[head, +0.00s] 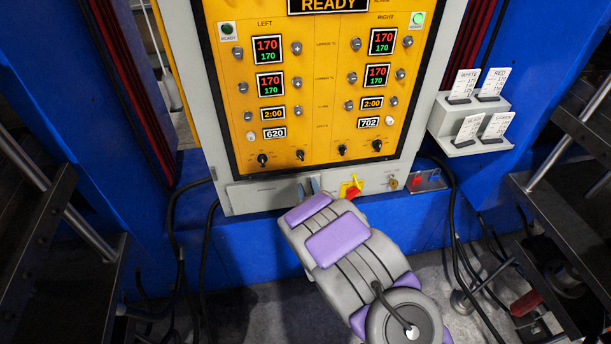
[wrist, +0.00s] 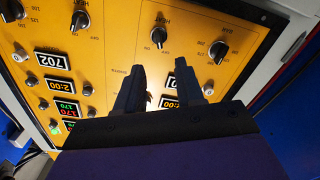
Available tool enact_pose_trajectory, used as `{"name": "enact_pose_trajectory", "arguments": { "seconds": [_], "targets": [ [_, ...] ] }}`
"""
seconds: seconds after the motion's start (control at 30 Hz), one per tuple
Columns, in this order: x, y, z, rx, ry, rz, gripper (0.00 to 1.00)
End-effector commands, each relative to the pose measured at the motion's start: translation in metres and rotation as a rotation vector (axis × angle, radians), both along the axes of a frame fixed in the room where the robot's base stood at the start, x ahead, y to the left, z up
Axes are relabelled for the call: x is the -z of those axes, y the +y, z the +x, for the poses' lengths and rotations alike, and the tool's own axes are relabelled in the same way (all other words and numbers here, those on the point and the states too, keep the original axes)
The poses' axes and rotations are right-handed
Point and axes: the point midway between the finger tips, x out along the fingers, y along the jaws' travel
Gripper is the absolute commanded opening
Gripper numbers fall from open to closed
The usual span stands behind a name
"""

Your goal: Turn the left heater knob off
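The left heater knob, apparently the inner black knob of the left pair (head: 300,155), is on the bottom row of the yellow panel (head: 315,100). Its label is too small to read surely in the head view. In the wrist view, where the panel appears upside down, it seems to be the knob (wrist: 158,37) just beyond my fingertips. Its pointer stands close to vertical; its setting is unclear. My gripper (head: 308,183) is below the panel in the head view. In the wrist view my gripper (wrist: 159,68) has two dark fingers apart, with nothing between them.
Other black knobs (head: 262,159) (head: 342,150) stand on either side in the same row. Below the panel are a red and yellow switch (head: 351,190) and a key lock (head: 393,183). A grey card holder (head: 460,125) projects at the right. Dark metal structures flank the press.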

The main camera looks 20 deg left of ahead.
Motion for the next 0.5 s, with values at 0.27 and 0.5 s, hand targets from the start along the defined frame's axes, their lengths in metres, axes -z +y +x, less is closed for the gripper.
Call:
{"name": "enact_pose_trajectory", "arguments": {
  "seconds": [0.27, 0.5],
  "targets": [
    [0.000, -0.018, -0.030, -0.001, 0.001, -0.001, 0.37],
    [0.001, -0.023, -0.039, 0.000, 0.001, 0.000, 0.37]
  ]
}}
